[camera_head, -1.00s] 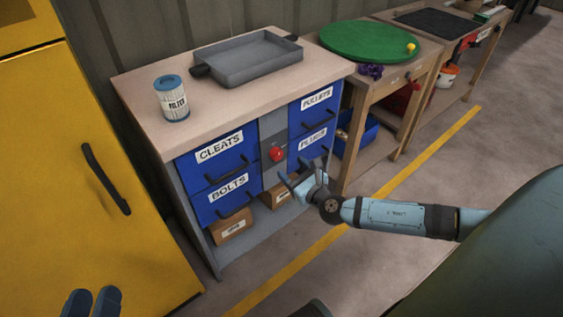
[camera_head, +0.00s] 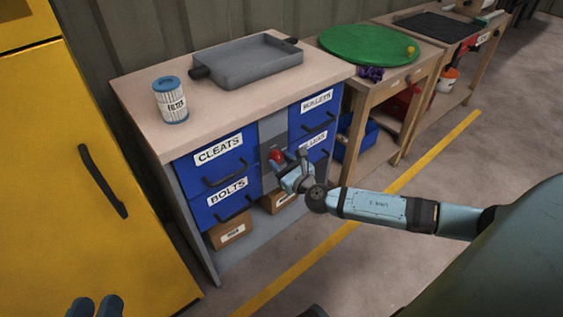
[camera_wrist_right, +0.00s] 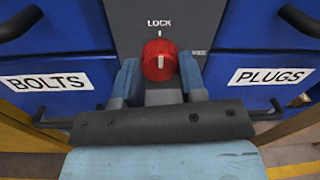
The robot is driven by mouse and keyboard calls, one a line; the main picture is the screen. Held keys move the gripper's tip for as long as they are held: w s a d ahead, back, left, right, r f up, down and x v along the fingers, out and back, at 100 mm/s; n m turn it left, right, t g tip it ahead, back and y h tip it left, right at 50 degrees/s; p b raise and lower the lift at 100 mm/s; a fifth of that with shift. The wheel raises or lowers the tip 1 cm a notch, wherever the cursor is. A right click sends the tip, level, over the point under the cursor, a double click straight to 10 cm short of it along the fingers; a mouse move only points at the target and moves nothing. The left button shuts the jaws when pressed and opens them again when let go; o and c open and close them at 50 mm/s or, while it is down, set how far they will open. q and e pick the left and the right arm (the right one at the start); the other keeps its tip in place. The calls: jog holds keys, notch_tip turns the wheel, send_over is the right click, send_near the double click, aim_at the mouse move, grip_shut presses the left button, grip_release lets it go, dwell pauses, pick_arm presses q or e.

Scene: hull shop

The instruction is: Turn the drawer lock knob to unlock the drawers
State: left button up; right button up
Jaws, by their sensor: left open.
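The red lock knob (camera_wrist_right: 160,60) sits on a grey panel between the drawers in the right wrist view. Its white mark points up toward the word LOCK. In the head view the knob (camera_head: 275,156) shows just left of my right gripper (camera_head: 289,168). In the right wrist view my right gripper (camera_wrist_right: 160,78) is open, with one finger on each side of the knob's lower part. I cannot tell whether they touch it. My left gripper (camera_head: 95,308) is open and empty at the bottom left, mostly cut off.
Blue drawers marked CLEATS (camera_head: 217,154), BOLTS (camera_head: 225,198) and others have dark protruding handles. The bench top carries a filter (camera_head: 171,101) and a grey tray (camera_head: 246,65). A yellow cabinet (camera_head: 60,220) stands left. The floor in front is clear.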

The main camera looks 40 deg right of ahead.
pick_arm(q)
jog(key=shift+f, duration=0.1)
pick_arm(e)
jog(key=shift+m, duration=1.4)
jog(key=m+b, duration=0.1)
jog(key=m, duration=0.2)
jog(key=shift+m, duration=0.3)
jog(key=m, duration=0.6)
jog(key=m+p, duration=0.1)
jog(key=m, duration=0.1)
jog(key=shift+r+g+y, duration=0.1)
jog(key=shift+g+y, duration=0.2)
pick_arm(q)
jog(key=shift+r+t+p, duration=0.3)
jog(key=shift+r+p, duration=0.2)
jog(key=shift+r, duration=0.4)
pick_arm(e)
jog(key=shift+m, duration=1.5)
pick_arm(q)
jog(key=shift+r, duration=0.1)
jog(key=shift+a, duration=0.1)
jog(key=shift+f, duration=0.2)
pick_arm(e)
jog(key=o, duration=0.9)
